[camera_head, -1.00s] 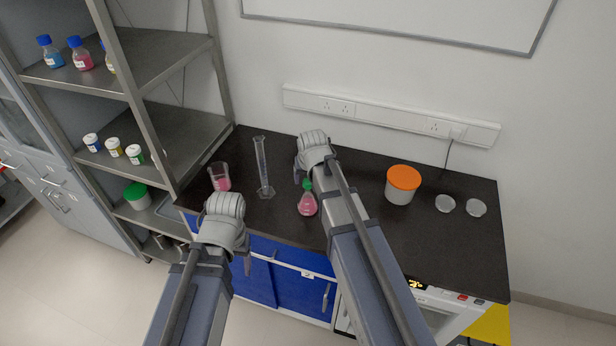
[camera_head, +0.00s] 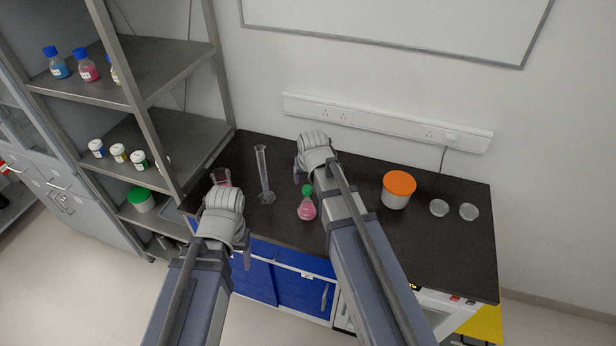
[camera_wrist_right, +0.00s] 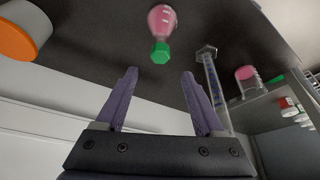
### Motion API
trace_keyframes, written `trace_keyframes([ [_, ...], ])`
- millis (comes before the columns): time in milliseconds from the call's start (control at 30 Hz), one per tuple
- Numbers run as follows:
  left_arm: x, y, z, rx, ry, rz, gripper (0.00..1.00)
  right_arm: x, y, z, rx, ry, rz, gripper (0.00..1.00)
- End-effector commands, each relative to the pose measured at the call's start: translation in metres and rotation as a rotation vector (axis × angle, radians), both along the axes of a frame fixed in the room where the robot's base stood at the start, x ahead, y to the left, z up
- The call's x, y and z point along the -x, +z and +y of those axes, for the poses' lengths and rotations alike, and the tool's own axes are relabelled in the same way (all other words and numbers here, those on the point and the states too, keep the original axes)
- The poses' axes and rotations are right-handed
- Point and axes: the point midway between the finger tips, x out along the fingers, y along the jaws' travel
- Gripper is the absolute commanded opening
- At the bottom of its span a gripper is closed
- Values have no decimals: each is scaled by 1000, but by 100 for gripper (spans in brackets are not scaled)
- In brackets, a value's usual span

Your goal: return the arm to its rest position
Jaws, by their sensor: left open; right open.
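My right gripper (camera_wrist_right: 160,88) is open and empty in the right wrist view, its two purple fingers apart. A flask of pink liquid with a green cap (camera_wrist_right: 161,22) lies beyond the fingertips, apart from them. In the head view my right gripper (camera_head: 298,170) is over the worktop, and the flask (camera_head: 306,210) stands just left of my right forearm. My left gripper (camera_head: 243,258) is near the front edge of the worktop; its fingers are mostly hidden behind my wrist, and I see nothing held in it.
A dark worktop (camera_head: 440,255) holds a measuring cylinder (camera_head: 263,172), a beaker with pink liquid (camera_head: 221,177) partly behind my left wrist, an orange-lidded tub (camera_head: 397,190) and two clear dishes (camera_head: 439,208). A metal shelf (camera_head: 150,70) with bottles stands at the left. A wall is behind.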

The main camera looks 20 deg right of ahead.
Motion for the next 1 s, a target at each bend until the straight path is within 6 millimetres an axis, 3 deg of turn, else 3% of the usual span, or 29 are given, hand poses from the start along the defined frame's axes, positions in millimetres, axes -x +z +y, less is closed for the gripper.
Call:
trace_keyframes([
  [267, 0, -4, 0, 0, 0, 0, 67, 6, -5, 6, 2, 14, 12, 70],
  [367, 0, -15, 0, 0, -1, 0, 67, 33, -21, 31, 15, 73, 69, 70],
  [500, 0, -37, 0, -1, -2, 0, 67, 95, -50, 77, 50, 208, 200, 70],
  [700, 0, -59, 0, -1, -4, 0, 67, 176, -75, 117, 108, 375, 368, 70],
  [833, 0, -65, 0, -1, -4, 0, 67, 203, -80, 126, 132, 431, 428, 70],
  [1000, 0, -64, 0, -1, -5, 0, 67, 210, -80, 128, 140, 447, 447, 70],
])
